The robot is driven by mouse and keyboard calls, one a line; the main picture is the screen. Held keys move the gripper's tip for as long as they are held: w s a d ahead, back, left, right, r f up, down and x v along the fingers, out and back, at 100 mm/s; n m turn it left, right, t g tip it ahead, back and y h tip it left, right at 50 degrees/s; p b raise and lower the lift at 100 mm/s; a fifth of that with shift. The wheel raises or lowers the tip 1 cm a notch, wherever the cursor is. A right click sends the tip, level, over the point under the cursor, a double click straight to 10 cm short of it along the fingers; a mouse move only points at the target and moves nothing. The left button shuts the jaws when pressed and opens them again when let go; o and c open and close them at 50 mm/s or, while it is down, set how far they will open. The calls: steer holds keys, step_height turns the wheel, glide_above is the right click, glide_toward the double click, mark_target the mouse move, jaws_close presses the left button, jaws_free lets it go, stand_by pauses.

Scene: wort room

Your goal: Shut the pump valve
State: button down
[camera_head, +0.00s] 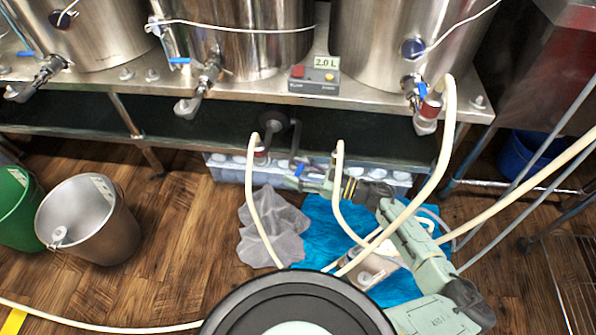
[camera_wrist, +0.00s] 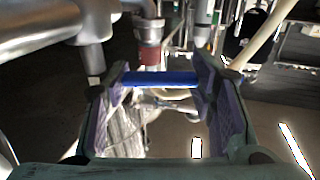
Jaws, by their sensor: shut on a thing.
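The pump valve's blue handle (camera_wrist: 160,78) lies crosswise between my two finger pads in the wrist view. My gripper (camera_wrist: 158,88) is shut on it, with a pad at each end of the handle. In the head view my gripper (camera_head: 300,181) reaches under the steel bench, and a small bit of the blue handle (camera_head: 299,170) shows there. The dark pump (camera_head: 283,128) sits just beyond, under the bench. The valve body is mostly hidden in the head view. A red-banded fitting (camera_wrist: 149,55) stands just behind the handle in the wrist view.
Pale hoses run close around my arm, one rising to the right kettle's valve (camera_head: 427,112). Steel kettles (camera_head: 240,40) and a control box (camera_head: 315,80) reading "2.0 L" stand on the bench. A metal bucket (camera_head: 90,225) and a green bucket (camera_head: 15,210) stand left.

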mark_target(298, 171)
steer(key=c, duration=0.7)
jaws_free()
step_height(298, 171, up, 10)
